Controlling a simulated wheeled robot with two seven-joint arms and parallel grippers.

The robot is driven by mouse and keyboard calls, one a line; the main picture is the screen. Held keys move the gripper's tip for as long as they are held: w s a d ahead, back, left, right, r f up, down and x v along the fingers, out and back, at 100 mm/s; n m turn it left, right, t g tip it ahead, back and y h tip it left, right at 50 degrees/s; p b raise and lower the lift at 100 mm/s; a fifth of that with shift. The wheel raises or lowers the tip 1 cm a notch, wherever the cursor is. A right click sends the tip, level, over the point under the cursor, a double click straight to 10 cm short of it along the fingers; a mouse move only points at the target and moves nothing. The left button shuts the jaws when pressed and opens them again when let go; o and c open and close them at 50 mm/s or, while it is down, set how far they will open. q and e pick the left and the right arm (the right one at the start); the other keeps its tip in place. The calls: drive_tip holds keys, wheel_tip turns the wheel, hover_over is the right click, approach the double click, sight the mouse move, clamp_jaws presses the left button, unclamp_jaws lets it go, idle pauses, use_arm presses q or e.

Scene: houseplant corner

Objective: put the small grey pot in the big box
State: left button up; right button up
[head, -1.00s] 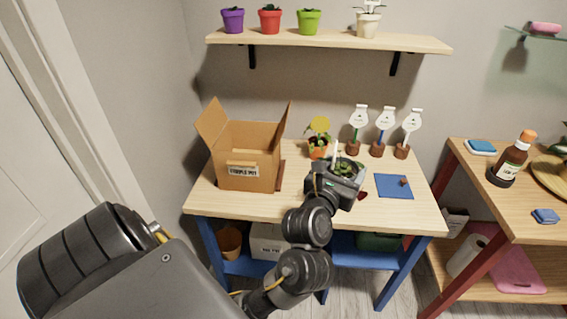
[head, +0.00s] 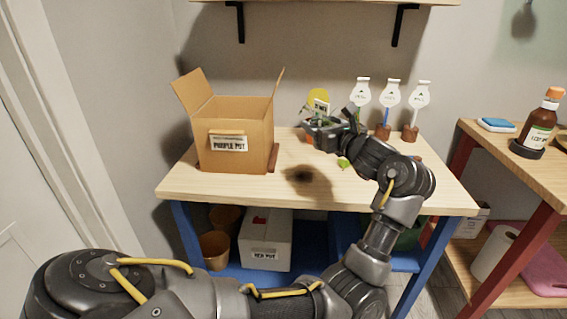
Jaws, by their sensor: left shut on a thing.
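The big box (head: 240,130) is an open brown cardboard box, flaps up, on the left of the wooden table, with a label reading "PURPLE POT". My left gripper (head: 322,128) is held above the table, to the right of the box and apart from it. It is shut on the small grey pot (head: 320,125), which is mostly hidden by the fingers. Some green leaves and a white tag show at its top. My right gripper is not in view.
A yellow flower (head: 318,96) stands behind my gripper, its pot mostly hidden. Several white-tagged stakes in brown holders (head: 409,133) stand at the back right. The table (head: 225,188) is clear in front. A white box (head: 265,238) labelled "RED POT" is on the shelf below.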

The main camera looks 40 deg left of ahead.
use_arm(q)
drive_tip(key=a+f, duration=0.3)
drive_tip(key=a, duration=0.1)
drive_tip(key=w+a+f, duration=0.1)
drive_tip(key=a+f, duration=0.2)
drive_tip(key=a, duration=0.1)
drive_tip(key=w+a+f, duration=0.1)
drive_tip(key=a+f, duration=0.2)
drive_tip(key=a, duration=0.2)
drive_tip(key=shift+w+p, duration=0.25)
drive_tip(key=shift+p, duration=0.05)
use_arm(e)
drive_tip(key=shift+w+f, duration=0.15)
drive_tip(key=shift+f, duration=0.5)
use_arm(q)
drive_tip(key=f, duration=0.1)
drive_tip(key=a+f, duration=0.1)
drive_tip(key=f, duration=0.1)
drive_tip(key=shift+f, duration=0.15)
drive_tip(key=shift+d+f, duration=0.15)
drive_tip(key=shift+f, duration=0.15)
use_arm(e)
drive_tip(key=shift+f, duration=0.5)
use_arm(q)
drive_tip(key=shift+f, duration=0.15)
drive_tip(key=o, duration=0.8)
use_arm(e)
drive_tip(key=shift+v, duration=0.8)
